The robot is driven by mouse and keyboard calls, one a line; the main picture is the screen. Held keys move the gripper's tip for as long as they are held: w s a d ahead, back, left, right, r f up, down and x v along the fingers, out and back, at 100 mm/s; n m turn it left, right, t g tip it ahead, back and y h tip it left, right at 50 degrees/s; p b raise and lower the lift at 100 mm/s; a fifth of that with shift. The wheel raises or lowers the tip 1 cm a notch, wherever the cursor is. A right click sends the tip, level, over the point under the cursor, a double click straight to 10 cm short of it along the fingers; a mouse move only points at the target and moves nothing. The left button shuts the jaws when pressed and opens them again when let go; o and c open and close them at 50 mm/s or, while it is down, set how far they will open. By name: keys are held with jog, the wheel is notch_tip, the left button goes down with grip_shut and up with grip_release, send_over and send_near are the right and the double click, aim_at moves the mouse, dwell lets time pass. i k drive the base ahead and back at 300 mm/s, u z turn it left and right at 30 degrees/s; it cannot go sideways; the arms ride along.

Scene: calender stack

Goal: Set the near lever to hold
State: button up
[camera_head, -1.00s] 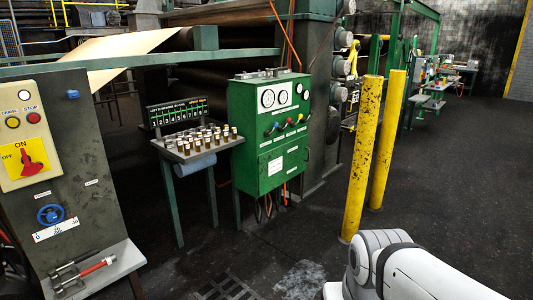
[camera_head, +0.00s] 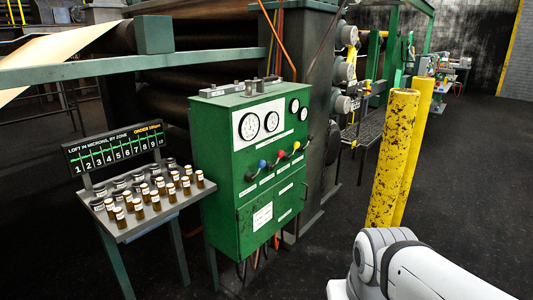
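A green cabinet (camera_head: 215,150) stands in the middle of the view. A row of small levers with coloured knobs sticks out of its front, below the gauges. The nearest knob is dark (camera_head: 249,177), at the left end of the row. A blue knob (camera_head: 262,164), a red knob (camera_head: 281,154) and a yellow knob (camera_head: 296,145) follow to the right. The labels by the levers are too small to read, so I cannot tell the lever settings. My white arm shows at the lower right, apart from the cabinet. My gripper is out of view.
A table (camera_head: 133,229) with several brown bottles and a numbered board (camera_head: 115,148) stands left of the cabinet. Two yellow posts stand to the right, the nearer one (camera_head: 392,160) close to my arm. Dark floor lies open in front of the cabinet.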

aim_at(262, 163)
jog(key=i, duration=1.35)
jog(key=z, duration=0.05)
